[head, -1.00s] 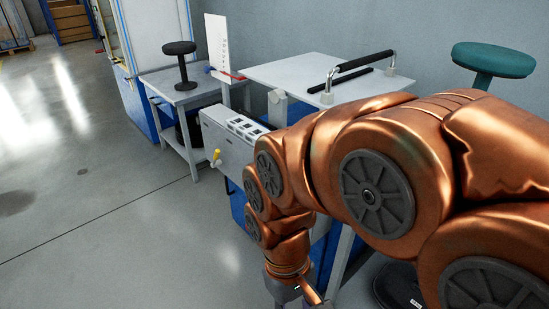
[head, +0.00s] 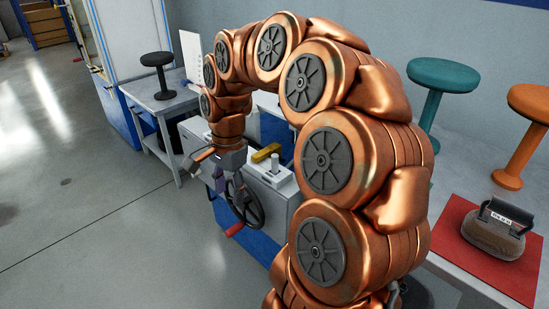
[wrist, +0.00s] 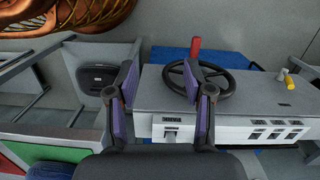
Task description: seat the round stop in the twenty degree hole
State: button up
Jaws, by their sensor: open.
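My gripper (head: 226,184) is open and points down by the front of a grey machine (head: 284,192), close to its black handwheel (head: 245,207). In the wrist view its two purple-padded fingers (wrist: 160,82) are apart with nothing between them. The same machine (wrist: 240,98) lies there ahead and to the right, with the handwheel (wrist: 220,82) just beyond the right finger. I cannot pick out the round stop or the twenty degree hole for sure. A small yellow-ended part (wrist: 287,79) sticks out of the machine at the right in the wrist view.
A yellow piece (head: 265,153) lies on the machine top. A black stool (head: 157,60) stands on a grey table (head: 165,102) at the left. A teal stool (head: 443,75), an orange stool (head: 530,110) and a red mat (head: 455,225) are at the right. Floor at left is clear.

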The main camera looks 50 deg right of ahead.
jog(key=w+d+r+m+p, duration=0.25)
jog(key=d+m, duration=0.35)
jog(key=d, duration=0.3)
jog(key=m+t, duration=0.1)
jog(key=m, duration=0.5)
send_near(275, 155)
jog(key=f, duration=0.2)
jog(key=a+f, duration=0.1)
jog(key=f, duration=0.2)
jog(key=shift+w+p, duration=0.2)
jog(key=shift+p, duration=0.2)
jog(key=shift+d+f, duration=0.15)
jog(key=shift+f, duration=0.35)
jog(key=shift+w+a+f, duration=0.1)
jog(key=shift+a+f, duration=0.05)
jog(key=shift+f, duration=1.55)
jog(key=shift+w+a+f, duration=0.1)
jog(key=shift+w+f, duration=0.05)
jog(key=shift+f, duration=1.5)
jog(key=shift+c, duration=0.2)
grip_shut()
